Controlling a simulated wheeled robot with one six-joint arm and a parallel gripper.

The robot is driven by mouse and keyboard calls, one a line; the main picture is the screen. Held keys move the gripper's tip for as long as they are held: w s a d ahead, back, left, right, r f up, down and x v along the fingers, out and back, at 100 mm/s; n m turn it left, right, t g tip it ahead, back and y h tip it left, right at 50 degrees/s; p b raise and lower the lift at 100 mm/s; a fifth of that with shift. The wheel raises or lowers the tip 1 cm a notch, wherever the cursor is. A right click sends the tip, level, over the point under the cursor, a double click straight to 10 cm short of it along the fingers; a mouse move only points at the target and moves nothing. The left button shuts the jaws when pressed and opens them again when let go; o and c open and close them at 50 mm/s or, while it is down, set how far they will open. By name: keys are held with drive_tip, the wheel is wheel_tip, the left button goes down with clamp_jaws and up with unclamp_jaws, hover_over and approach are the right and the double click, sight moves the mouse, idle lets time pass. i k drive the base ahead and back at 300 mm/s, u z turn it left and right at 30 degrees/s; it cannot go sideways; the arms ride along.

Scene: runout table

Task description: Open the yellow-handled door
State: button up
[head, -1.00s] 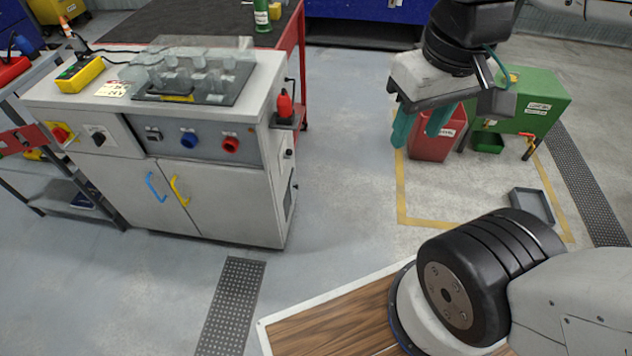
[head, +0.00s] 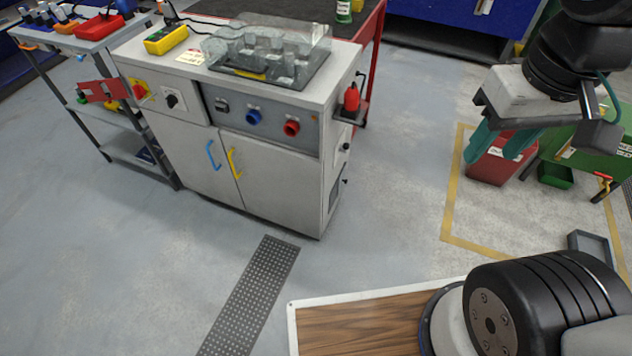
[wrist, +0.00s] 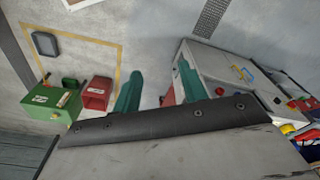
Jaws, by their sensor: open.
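The yellow handle (head: 235,163) is on the right-hand door (head: 263,177) of the white cabinet (head: 318,195). A blue handle (head: 213,155) is beside it on the left-hand door. Both doors look closed. The yellow handle also shows small in the wrist view (wrist: 247,74). My gripper (head: 492,147) has two teal fingers, apart and empty. It is at the right in the head view, well away from the cabinet, in front of a red bin in the picture. In the wrist view its fingers (wrist: 160,92) show apart with floor between them.
Grey floor in front of the cabinet is clear, with a perforated strip (head: 252,290). A grey shelf cart (head: 92,45) stands left of the cabinet. A red bin (head: 492,170), a green box (head: 603,147) and a grey tray (head: 590,247) are at the right.

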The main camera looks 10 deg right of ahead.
sight(283, 187)
drive_tip(key=u, duration=0.5)
drive_tip(key=k, duration=0.6)
drive_tip(key=u, duration=1.25)
drive_tip(key=i, duration=1.15)
drive_tip(key=z, duration=0.85)
drive_tip(key=i, duration=0.65)
drive_tip(key=z, duration=0.7)
